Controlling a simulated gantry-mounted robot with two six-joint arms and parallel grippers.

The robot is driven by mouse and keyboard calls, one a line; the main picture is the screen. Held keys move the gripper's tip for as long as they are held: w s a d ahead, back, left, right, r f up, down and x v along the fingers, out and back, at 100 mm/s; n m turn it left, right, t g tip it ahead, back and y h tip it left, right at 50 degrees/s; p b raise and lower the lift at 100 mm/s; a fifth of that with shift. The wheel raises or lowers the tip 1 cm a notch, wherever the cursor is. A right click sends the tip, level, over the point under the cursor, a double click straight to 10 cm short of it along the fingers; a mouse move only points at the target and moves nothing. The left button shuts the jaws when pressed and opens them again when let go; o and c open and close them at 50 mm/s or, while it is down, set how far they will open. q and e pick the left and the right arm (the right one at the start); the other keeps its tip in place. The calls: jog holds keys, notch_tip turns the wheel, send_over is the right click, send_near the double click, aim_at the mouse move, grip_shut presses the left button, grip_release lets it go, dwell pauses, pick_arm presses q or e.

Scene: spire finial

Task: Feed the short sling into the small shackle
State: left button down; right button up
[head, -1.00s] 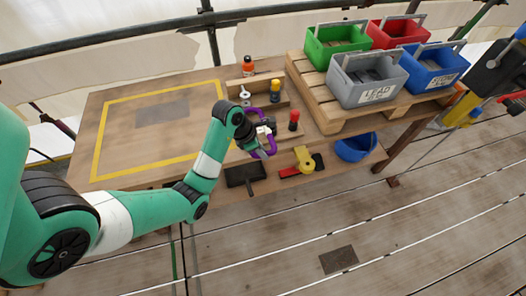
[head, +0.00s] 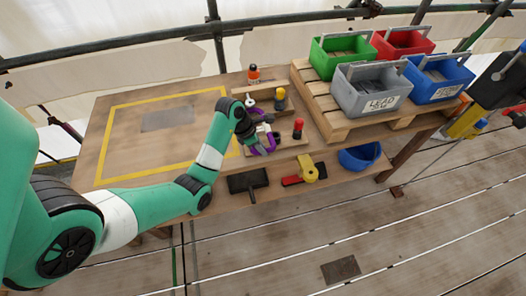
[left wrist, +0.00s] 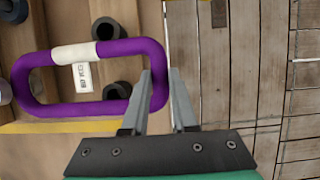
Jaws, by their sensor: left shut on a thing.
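The short sling is a purple loop (left wrist: 60,108) with a white sleeve and a small tag. It also shows in the head view (head: 272,142) over the wooden rack on the bench. My left gripper (left wrist: 160,82) is shut on the right end of the loop, with the strap between its two fingers; in the head view this gripper (head: 258,140) is partly hidden by its own wrist. A small silver metal piece (head: 250,102), possibly the small shackle, stands on the rack beyond the sling; it is too small to be sure. My right gripper is not in view.
A yellow-topped post (head: 280,97), a red-topped post (head: 298,128) and an orange bottle (head: 253,73) stand near the sling. A black tray (head: 248,181), yellow tool (head: 309,172) and blue bowl (head: 360,157) lie in front. Bins fill the pallet (head: 330,118). The yellow-outlined area is mostly clear.

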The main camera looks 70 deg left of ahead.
pick_arm(q)
jog(key=shift+w+a+b, duration=0.2)
jog(key=shift+a+b, duration=0.2)
jog(key=shift+a, duration=2.2)
jog(key=c, duration=0.6)
grip_release()
jog(key=p+v, duration=0.6)
jog(key=v, duration=0.5)
jog(key=shift+r+p, duration=0.35)
jog(key=shift+d+f, duration=0.1)
jog(key=shift+d, duration=0.05)
